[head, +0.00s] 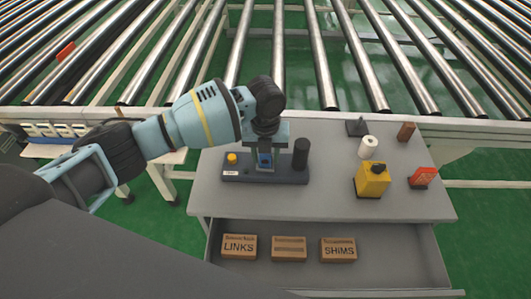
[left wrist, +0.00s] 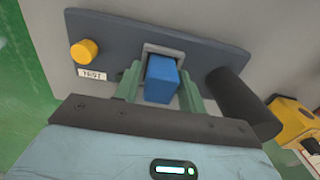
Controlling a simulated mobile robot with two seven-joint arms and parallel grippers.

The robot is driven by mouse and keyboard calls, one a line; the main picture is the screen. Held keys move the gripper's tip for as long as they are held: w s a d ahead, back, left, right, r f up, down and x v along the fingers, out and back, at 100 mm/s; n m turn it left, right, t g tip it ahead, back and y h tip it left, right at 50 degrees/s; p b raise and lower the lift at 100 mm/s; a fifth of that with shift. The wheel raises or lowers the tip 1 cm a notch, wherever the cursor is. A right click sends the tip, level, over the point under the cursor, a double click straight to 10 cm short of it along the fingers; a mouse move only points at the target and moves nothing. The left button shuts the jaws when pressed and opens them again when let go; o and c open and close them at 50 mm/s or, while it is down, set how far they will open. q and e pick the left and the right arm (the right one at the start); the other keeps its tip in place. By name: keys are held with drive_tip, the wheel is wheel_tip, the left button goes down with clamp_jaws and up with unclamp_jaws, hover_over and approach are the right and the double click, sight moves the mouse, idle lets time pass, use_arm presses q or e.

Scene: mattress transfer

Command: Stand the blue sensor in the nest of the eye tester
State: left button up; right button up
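The eye tester (head: 290,177) is a dark grey base on the table, with a yellow button and a black cylinder. The blue sensor (head: 265,160) is at its middle, partly hidden by my left gripper (head: 265,153), which points down over it. In the left wrist view the sensor (left wrist: 161,80) stands between the two green fingers of the left gripper (left wrist: 160,85), which sit close against its sides. The grey square rim of the nest (left wrist: 182,55) shows just behind the sensor; its seating depth is hidden. My right gripper is out of view.
A yellow block (head: 371,180), a white spool (head: 369,147), a red-orange part (head: 422,177) and a brown block (head: 406,131) stand right on the table (head: 320,205). An open drawer (head: 385,255) below holds small labelled boxes (head: 239,246). A roller conveyor (head: 320,60) runs behind.

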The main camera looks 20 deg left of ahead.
use_arm(q)
drive_tip(key=shift+o, duration=0.8)
drive_tip(key=shift+r, duration=0.2)
wheel_tip(320, 180, up, 11)
drive_tip(key=shift+f+p, duration=0.1)
drive_tip(key=shift+p, duration=0.25)
drive_tip(key=shift+r, duration=0.55)
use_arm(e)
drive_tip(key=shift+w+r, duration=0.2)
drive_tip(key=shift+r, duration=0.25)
